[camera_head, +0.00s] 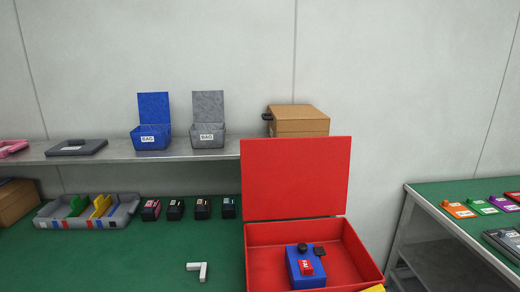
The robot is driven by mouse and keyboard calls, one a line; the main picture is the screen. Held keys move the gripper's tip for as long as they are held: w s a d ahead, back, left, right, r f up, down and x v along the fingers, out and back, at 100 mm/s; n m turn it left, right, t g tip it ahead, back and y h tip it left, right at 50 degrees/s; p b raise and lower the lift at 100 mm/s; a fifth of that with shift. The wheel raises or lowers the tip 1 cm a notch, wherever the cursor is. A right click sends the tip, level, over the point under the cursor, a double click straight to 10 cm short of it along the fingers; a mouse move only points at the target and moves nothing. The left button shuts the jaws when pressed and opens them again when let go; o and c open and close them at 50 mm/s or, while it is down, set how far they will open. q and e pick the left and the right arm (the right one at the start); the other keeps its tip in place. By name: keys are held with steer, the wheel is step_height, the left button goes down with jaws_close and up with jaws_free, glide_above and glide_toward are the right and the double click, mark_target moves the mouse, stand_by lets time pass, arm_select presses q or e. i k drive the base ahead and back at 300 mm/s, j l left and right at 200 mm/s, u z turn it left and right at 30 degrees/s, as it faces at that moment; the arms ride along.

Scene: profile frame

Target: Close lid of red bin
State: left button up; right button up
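The red bin (258,262) stands at the right end of the green table in the head view. Its red lid (296,180) is open and stands upright at the bin's back edge. Inside the bin lie a blue box (294,272) with a red label, a dark round knob-like piece (302,247) and a small dark block (320,252). The bin's front is cut off by the bottom of the picture. Neither of my grippers shows.
A white L-shaped piece (197,271) lies on the green table (150,260) left of the bin. Several dark boxes (175,209) and a grey tray (62,221) stand behind. A shelf (110,154) holds blue and grey bins. Another green table (450,192) is at right.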

mark_target(288, 178)
steer(key=j+z, duration=0.1)
steer(key=j, duration=0.3)
steer(key=k+j+z, duration=0.1)
steer(key=j, duration=0.3)
steer(key=k+j+z, duration=0.1)
steer(key=j, duration=0.3)
steer(key=k+j+z, duration=0.1)
steer(key=j, duration=0.3)
